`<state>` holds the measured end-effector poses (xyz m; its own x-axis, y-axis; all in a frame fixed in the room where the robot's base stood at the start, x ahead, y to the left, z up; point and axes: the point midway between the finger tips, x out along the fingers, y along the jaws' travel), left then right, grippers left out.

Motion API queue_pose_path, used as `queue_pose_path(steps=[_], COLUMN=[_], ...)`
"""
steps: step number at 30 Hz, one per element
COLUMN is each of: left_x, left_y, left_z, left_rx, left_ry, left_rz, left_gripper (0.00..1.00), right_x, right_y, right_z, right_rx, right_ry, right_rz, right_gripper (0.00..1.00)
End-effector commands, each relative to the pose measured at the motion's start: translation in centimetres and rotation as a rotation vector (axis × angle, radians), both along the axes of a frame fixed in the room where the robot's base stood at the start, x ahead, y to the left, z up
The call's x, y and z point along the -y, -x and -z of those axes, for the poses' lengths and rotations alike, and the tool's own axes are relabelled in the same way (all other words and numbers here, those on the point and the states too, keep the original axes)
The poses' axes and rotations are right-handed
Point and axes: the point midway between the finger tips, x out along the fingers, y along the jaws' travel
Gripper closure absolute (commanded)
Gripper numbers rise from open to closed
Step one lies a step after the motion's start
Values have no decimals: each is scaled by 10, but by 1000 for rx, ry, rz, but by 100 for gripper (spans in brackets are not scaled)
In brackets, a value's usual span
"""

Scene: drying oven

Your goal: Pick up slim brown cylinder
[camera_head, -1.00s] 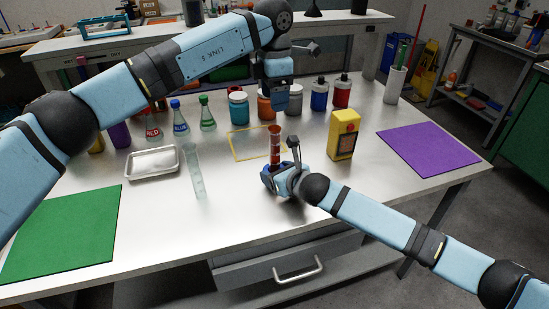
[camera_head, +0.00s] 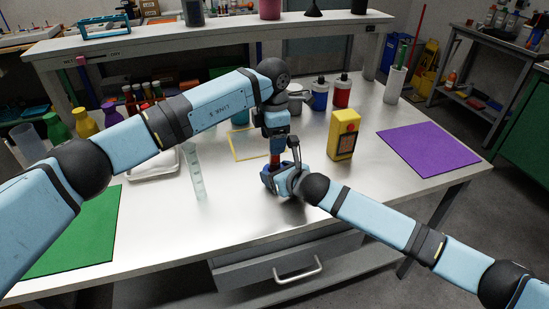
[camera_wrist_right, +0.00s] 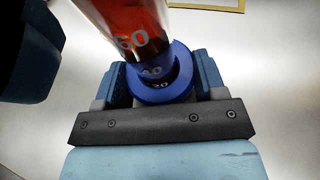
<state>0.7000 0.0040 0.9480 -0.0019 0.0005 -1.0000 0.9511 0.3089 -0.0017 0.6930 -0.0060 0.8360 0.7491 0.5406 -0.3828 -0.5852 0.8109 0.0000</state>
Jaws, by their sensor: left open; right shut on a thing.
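The slim brown cylinder (camera_head: 274,161) is a graduated tube of red-brown liquid with a blue base. It stands roughly upright at the middle of the table. My right gripper (camera_head: 273,180) is shut on it low down, near the base. The right wrist view shows the cylinder (camera_wrist_right: 135,32) and its blue collar between the right gripper's jaws (camera_wrist_right: 165,80). My left gripper (camera_head: 276,143) is open and pointing down, directly over the cylinder's top, which it hides. Whether its fingers touch the tube cannot be told.
A clear graduated cylinder (camera_head: 196,173) stands to the left. A yellow box (camera_head: 343,135) is close on the right. A yellow-outlined square (camera_head: 249,146) lies behind. Green (camera_head: 75,240) and purple (camera_head: 428,149) mats lie at the sides. Bottles and jars at the back are partly hidden by my left arm.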

Motion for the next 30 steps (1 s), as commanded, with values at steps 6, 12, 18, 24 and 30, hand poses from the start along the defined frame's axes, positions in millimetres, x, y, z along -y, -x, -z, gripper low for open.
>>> queue_pose_path(steps=[6,12,18,24,30], left_x=[0,0,0,0,0], left_y=[0,0,0,-1,-1], left_z=[0,-1,-1,-15,-54], left_rx=[1,1,1,6,6], left_ry=[1,1,1,1,1], left_rz=[0,1,0,1,1], left_gripper=[47,93,100,100,100], right_x=[0,0,0,0,0], right_y=[0,0,0,0,0], right_z=[0,0,0,0,0], right_rx=[0,0,0,-1,-1], right_ry=[0,0,0,1,1], right_rz=[0,0,0,0,0], right_gripper=[59,59,59,59,59])
